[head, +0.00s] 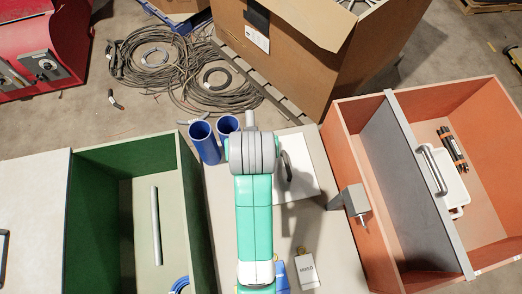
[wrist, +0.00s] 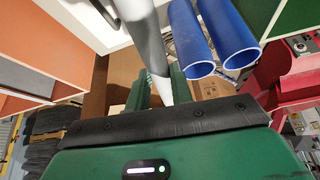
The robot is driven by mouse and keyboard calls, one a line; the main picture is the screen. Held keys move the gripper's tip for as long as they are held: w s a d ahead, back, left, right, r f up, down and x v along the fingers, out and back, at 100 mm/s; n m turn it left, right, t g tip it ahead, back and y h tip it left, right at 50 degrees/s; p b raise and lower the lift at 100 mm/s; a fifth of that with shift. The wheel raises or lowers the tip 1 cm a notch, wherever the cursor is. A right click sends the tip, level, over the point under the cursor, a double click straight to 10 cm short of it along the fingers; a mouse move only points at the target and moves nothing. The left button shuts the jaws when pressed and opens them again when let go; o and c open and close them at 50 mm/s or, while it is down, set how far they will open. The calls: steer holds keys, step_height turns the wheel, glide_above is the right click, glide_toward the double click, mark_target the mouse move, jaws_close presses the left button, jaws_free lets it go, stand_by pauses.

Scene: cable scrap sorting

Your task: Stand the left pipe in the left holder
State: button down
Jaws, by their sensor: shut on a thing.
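Two blue tube holders stand side by side on the table in the head view, the left holder (head: 204,143) and the right holder (head: 228,125). Their mouths look empty. In the wrist view the picture is turned, so the left holder (wrist: 227,32) is the one nearer the green bin and the right holder (wrist: 189,38) lies beside the held pipe. My gripper (wrist: 157,92) is shut on a grey pipe (wrist: 147,40), which looks roughly parallel to the holders and apart from them. My arm hides the gripper in the head view. Another grey pipe (head: 156,225) lies in the green bin.
The green bin (head: 122,156) is at the left, and an orange bin (head: 435,95) with a grey divider is at the right. A white panel with a dark handle (head: 286,166) lies by my arm. A grey bracket (head: 352,198) sits on the orange bin's wall. Cable coils lie beyond the table.

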steer(key=w+a+r+n+t+y+p, duration=0.2)
steer(key=w+a+r+t+p, duration=0.3)
steer(key=w+a+r, duration=0.25)
steer(key=s+a+r+t+y+p, duration=0.1)
steer(key=a+r+t+p, duration=0.2)
steer(key=r, duration=0.4)
steer(key=s+a+r+t+y+p, duration=0.1)
steer(key=a+r+t+p, duration=0.3)
steer(key=r+t+p, duration=0.2)
steer(key=r+t, duration=0.1)
steer(key=t, duration=0.1)
steer(key=shift+m+t, duration=0.3)
step_height(320, 180, down, 19)
steer(key=b, duration=1.6)
steer(key=shift+b, duration=0.4)
steer(key=shift+r, duration=0.1)
